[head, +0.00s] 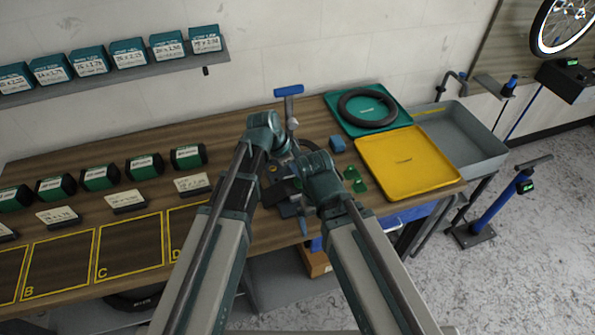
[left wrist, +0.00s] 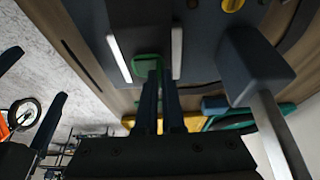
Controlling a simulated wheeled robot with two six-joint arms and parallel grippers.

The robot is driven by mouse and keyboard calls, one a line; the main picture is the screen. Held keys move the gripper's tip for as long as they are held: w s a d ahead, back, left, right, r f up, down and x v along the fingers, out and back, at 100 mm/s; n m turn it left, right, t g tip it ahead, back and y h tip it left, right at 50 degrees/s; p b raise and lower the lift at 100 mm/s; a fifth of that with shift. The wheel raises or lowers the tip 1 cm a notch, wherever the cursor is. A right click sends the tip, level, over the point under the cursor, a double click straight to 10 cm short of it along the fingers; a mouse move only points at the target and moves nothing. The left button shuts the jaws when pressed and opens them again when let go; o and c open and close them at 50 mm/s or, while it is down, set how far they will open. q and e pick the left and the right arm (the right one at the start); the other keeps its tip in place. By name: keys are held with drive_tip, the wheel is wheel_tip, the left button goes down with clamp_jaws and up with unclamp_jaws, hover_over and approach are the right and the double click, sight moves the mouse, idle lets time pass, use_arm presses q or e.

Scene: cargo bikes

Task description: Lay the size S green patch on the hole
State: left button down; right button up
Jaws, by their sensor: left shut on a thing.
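My left gripper (left wrist: 155,74) is shut on a green patch (left wrist: 147,65) in the left wrist view. The patch shows at its fingertips, against a dark block with two white strips (left wrist: 145,38); I cannot tell whether they touch. The hole is not visible. In the head view my arms hide most of this spot. Two more green patches (head: 350,173) (head: 360,186) lie on the bench right of my right wrist; their size marks are unreadable. My right gripper (left wrist: 40,72) shows at the left wrist view's edge, fingers apart and empty.
A blue-topped tool (head: 288,90) stands behind my arms. A blue block (head: 337,143) lies near a yellow tray (head: 405,180) and a green tray (head: 339,112) with a black tyre (head: 367,108). A grey bin (head: 485,150) is at right. Green boxes line the bench's left.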

use_arm(q)
drive_tip(key=shift+f, duration=0.2)
idle(0.6)
drive_tip(key=c, duration=1)
unclamp_jaws()
drive_tip(key=shift+o, duration=0.2)
drive_tip(key=shift+r, duration=0.1)
drive_tip(key=p+v, duration=1.2)
drive_tip(key=v, duration=0.1)
drive_tip(key=shift+a+r, duration=0.2)
drive_tip(key=shift+r, duration=0.1)
drive_tip(key=s+f+n+g+y+b, duration=0.1)
drive_tip(key=s+f+n+y+b, duration=0.4)
drive_tip(key=s, duration=1)
wheel_tip(320, 180, down, 3)
drive_tip(key=a+n+b, duration=0.1)
drive_tip(key=n, duration=0.4)
drive_tip(key=shift+f+n+g+y, duration=0.15)
drive_tip(key=shift+n+g+y, duration=0.15)
drive_tip(key=shift+g, duration=0.1)
